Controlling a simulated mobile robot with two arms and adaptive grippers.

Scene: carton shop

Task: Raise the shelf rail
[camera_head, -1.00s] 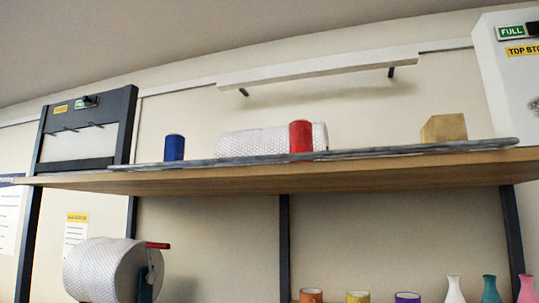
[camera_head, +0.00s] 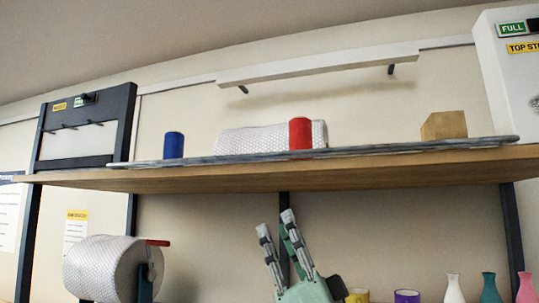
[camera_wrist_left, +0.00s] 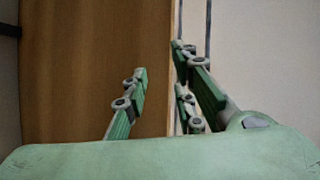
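The shelf rail (camera_head: 390,150) is a long thin grey bar lying low along the front of the wooden shelf (camera_head: 250,181), running nearly the shelf's full width. My left gripper (camera_head: 276,226) is below the shelf in the head view, fingers pointing up, apart from the rail. In the left wrist view, my left gripper (camera_wrist_left: 158,72) has its fingers spread with nothing between them. The brown wood of the shelf (camera_wrist_left: 90,70) fills the left of that view; I cannot tell whether a thin dark line there is the rail. My right gripper is not in view.
A blue can (camera_head: 173,145), a bubble-wrap roll (camera_head: 250,139), a red can (camera_head: 300,133) and a wooden block (camera_head: 443,125) stand behind the rail. A white bar (camera_head: 320,66) is on the wall above. Cups and vases (camera_head: 453,290) stand below right.

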